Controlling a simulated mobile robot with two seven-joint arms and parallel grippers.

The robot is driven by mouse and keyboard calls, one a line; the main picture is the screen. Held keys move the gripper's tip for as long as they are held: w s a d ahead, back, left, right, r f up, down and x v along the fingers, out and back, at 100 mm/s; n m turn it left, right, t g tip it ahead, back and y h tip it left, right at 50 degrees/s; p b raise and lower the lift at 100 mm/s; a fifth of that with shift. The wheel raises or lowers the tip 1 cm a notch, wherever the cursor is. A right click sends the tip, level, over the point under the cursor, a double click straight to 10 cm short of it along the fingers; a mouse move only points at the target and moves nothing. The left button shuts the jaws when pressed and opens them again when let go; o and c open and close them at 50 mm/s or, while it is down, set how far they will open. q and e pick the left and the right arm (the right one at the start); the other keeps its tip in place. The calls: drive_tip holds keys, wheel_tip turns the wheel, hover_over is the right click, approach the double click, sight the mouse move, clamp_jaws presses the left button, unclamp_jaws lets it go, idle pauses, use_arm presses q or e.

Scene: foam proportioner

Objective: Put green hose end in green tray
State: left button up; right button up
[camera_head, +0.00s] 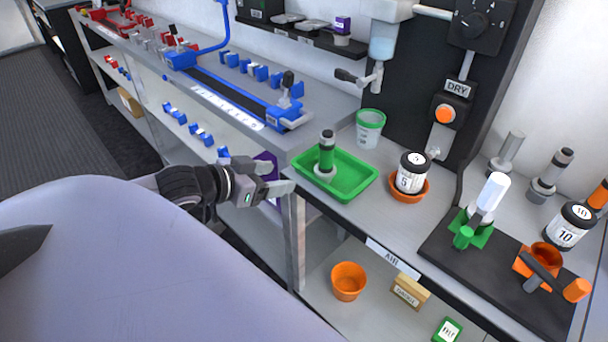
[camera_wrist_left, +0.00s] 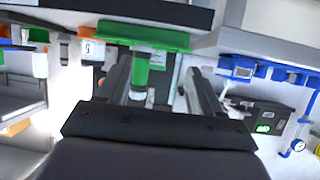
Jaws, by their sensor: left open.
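The green hose end (camera_head: 326,155), a dark cylinder with green bands and a pale round foot, stands upright inside the green tray (camera_head: 362,193), at its left part. The tray lies on the grey counter near its front corner. My left gripper (camera_head: 278,178) is open and empty, apart from the hose end, just left of the tray at the counter's corner. In the left wrist view the hose end (camera_wrist_left: 140,74) and the tray (camera_wrist_left: 160,38) appear beyond the fingers of the gripper (camera_wrist_left: 160,68). My right gripper is not seen.
A labelled black-and-white canister (camera_head: 411,174) sits in an orange dish right of the tray. A green-rimmed cup (camera_head: 370,130) stands behind it. A dark mat (camera_head: 470,258) with green and orange holders is at right. An orange cup (camera_head: 348,281) is on the lower shelf.

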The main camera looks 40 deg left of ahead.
use_arm(q)
drive_tip(key=s+d+f+g, duration=0.1)
drive_tip(key=s+d+f, duration=0.2)
drive_tip(key=f, duration=0.4)
drive_tip(key=s+d+f, duration=0.3)
drive_tip(key=s+f, duration=0.1)
drive_tip(key=f, duration=0.4)
drive_tip(key=s+d+f, duration=0.1)
drive_tip(key=d+f, duration=0.1)
drive_tip(key=d, duration=0.4)
drive_tip(key=s+d+f+g, duration=0.1)
drive_tip(key=s+d+f, duration=0.1)
drive_tip(key=d, duration=0.4)
drive_tip(key=shift+s+d+f, duration=0.2)
drive_tip(key=shift+s+f, duration=0.1)
drive_tip(key=shift+f, duration=0.35)
